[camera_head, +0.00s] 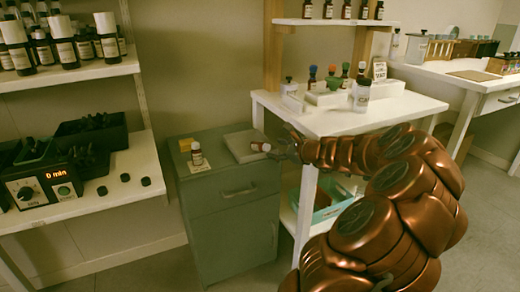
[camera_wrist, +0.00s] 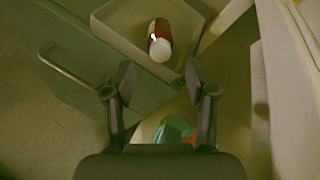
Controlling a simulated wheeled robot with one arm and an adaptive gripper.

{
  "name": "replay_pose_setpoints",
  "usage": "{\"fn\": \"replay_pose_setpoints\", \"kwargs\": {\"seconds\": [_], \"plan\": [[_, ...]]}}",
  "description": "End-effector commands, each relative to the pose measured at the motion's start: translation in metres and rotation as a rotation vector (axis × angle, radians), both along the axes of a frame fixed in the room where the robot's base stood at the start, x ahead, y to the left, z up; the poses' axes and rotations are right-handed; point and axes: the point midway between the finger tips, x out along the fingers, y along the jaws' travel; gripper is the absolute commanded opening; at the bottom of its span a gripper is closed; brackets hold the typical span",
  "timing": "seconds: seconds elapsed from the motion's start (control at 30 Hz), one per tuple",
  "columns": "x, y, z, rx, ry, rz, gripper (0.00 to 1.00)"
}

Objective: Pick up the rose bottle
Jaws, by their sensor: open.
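A small bottle (camera_head: 261,147) with a white cap and a red-brown body lies on its side on a shallow grey tray (camera_head: 240,152) atop the green cabinet. In the wrist view the same bottle (camera_wrist: 160,32) lies ahead of the fingertips, its cap towards me. A second bottle (camera_head: 196,154), with a white label, stands upright on the cabinet to the left. The labels are too small to read, so I cannot tell which is rose. My gripper (camera_wrist: 159,80) is open and empty. In the head view my gripper (camera_head: 290,146) is just right of the lying bottle, apart from it.
The green cabinet (camera_head: 235,190) stands between a left shelf with several bottles and a white table (camera_head: 335,122) close to my arm. Below the table is a teal bin (camera_head: 322,208). The cabinet top has free room around the upright bottle.

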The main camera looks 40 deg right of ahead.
Motion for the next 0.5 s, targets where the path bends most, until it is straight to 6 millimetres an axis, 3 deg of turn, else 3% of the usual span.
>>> {"fn": "replay_pose_setpoints", "kwargs": {"seconds": [0.23, 0.5], "plan": [[0.028, -0.003, -0.012, -0.003, -0.001, -0.001, 0.56], [0.033, -0.003, -0.011, -0.002, 0.0, 0.0, 0.56]]}}
